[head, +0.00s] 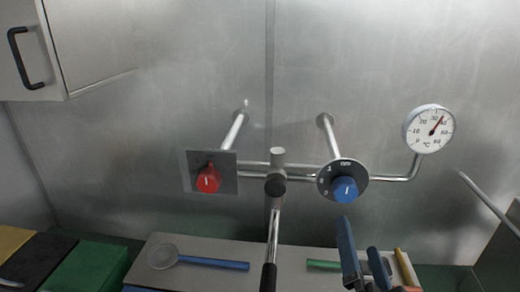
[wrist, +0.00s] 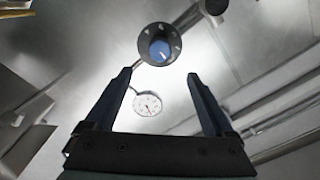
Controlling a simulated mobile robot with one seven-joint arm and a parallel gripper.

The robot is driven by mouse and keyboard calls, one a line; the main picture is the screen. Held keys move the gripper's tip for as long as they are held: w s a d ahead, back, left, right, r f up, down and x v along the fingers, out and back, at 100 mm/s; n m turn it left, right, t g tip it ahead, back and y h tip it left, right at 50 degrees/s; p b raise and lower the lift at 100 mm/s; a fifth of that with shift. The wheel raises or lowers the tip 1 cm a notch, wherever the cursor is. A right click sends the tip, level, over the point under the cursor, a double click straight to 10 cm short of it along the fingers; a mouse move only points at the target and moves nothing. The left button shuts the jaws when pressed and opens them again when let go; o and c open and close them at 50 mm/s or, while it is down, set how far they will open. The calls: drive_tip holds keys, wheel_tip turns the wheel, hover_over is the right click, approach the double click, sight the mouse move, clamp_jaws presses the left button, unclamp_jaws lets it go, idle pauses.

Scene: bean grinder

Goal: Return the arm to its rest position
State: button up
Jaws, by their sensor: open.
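My gripper (wrist: 160,80) is open and empty in the wrist view, its two dark fingers spread apart. Beyond the fingers, the blue knob (wrist: 161,50) on its dark round dial shows in that view, with the thermometer gauge (wrist: 147,104) below it. In the head view my gripper (head: 362,255) is at the lower right, below the blue knob (head: 344,190) and apart from it. The red knob (head: 208,178) sits on a square plate to the left. The rest of my arm is mostly out of the head view.
A pipe assembly (head: 255,170) with a long lever (head: 273,230) stands out from the metal wall. The round gauge (head: 429,129) is at the right. A cabinet (head: 95,40) hangs at upper left. A tray (head: 200,252) with a blue-handled ladle (head: 205,262) lies below.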

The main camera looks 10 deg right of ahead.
drive_tip(key=w+a+r+n+t+y, duration=0.1)
drive_tip(key=w+a+r+n+t, duration=0.15)
drive_tip(key=a+r, duration=0.4)
drive_tip(key=w+a+r+n+t+y, duration=0.1)
drive_tip(key=a+r+n+t, duration=0.15)
drive_tip(key=r, duration=0.75)
drive_tip(key=s+a+r+n+t+y, duration=0.1)
drive_tip(key=s+a+r+n+t, duration=0.1)
drive_tip(key=r, duration=0.6)
drive_tip(key=s+a+r+n+t+y, duration=0.2)
drive_tip(key=s+a+r+n+t, duration=0.1)
drive_tip(key=a+r, duration=0.5)
drive_tip(key=s+a+n, duration=0.1)
drive_tip(key=n, duration=0.1)
drive_tip(key=shift+s+a+r+n+y, duration=0.15)
drive_tip(key=shift+a+n+y, duration=0.15)
drive_tip(key=shift+n, duration=0.1)
